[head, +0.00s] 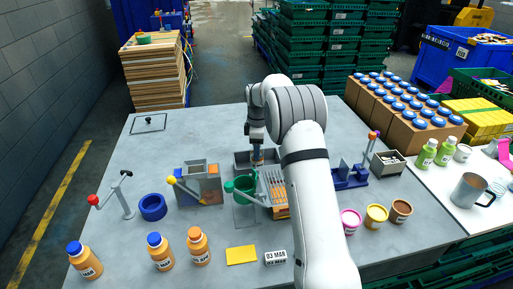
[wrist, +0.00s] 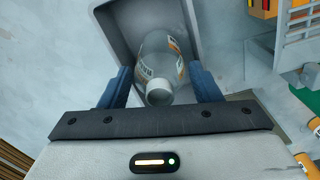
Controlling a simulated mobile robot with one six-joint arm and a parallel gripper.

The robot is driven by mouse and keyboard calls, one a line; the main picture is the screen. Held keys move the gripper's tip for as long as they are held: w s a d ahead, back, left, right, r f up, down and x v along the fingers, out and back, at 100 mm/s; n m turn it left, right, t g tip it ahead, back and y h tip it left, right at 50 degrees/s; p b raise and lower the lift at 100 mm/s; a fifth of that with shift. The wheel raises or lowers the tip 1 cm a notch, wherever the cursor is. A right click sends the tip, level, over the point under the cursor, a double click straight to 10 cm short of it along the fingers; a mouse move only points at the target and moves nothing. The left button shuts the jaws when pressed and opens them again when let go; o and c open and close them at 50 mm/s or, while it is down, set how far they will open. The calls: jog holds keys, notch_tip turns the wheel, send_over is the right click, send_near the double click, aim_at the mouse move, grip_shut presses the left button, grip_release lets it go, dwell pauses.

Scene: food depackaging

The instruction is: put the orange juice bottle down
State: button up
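An empty clear bottle (wrist: 160,62) with an orange and white label lies in a grey tray (wrist: 122,22) in the wrist view, its open neck towards me. My gripper (wrist: 160,70) has a finger on each side of it, with narrow gaps showing, so it looks open around the bottle. In the head view my gripper (head: 257,158) points down into the grey tray (head: 240,157) at the middle of the table. The bottle is too small to make out clearly there.
A green funnel cup (head: 241,186) and a rack with orange strips (head: 277,188) stand just in front of the tray. A grey box with a yellow lever (head: 205,185) is left. Full orange bottles (head: 198,246) stand at the front left.

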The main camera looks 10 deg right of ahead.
jog(key=shift+o, duration=1.3)
jog(key=shift+r, duration=0.1)
notch_tip(320, 180, up, 12)
jog(key=b, duration=0.1)
jog(key=s+r+m, duration=0.3)
jog(key=s+r, duration=0.2)
jog(key=s, duration=0.2)
jog(key=s+r+m+t, duration=0.2)
jog(key=s+m, duration=0.5)
jog(key=s, duration=1.5)
jog(key=s+f+m+t, duration=0.1)
jog(key=s+f+m, duration=0.4)
jog(key=s, duration=0.8)
jog(key=shift+a+f, duration=0.15)
jog(key=shift+f, duration=0.4)
jog(key=shift+s, duration=0.1)
